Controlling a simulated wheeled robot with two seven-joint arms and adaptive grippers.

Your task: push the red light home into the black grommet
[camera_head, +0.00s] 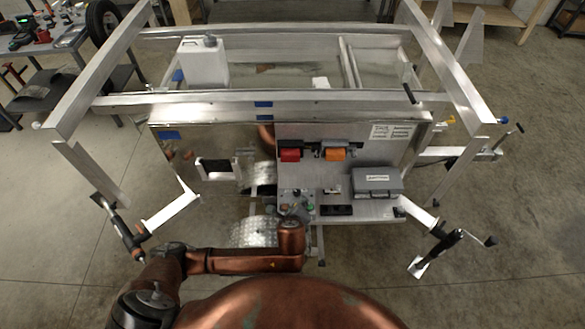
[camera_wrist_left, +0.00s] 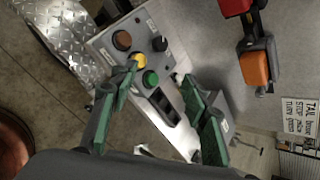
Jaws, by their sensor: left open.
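The red light (camera_head: 290,155) is on the upright metal panel, left of an orange light (camera_head: 335,154). Black parts show around and between the two lights; I cannot pick out the grommet's rim or tell how deep the red light sits. In the left wrist view the red light (camera_wrist_left: 236,6) is cut by the top edge, with the orange light (camera_wrist_left: 255,68) below it. My left gripper (camera_wrist_left: 160,108) is open and empty, its green pads apart, over a small control panel. In the head view my left gripper (camera_head: 295,207) is below the red light and partly hidden by my arm. My right gripper is out of view.
The control panel (camera_wrist_left: 140,65) has brown, yellow, green and black knobs and a black rocker switch close by the left fingers. A grey box (camera_head: 377,182) sits on the shelf to the right. A white jug (camera_head: 204,62) stands behind the upright panel. Trailer rails surround the area.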

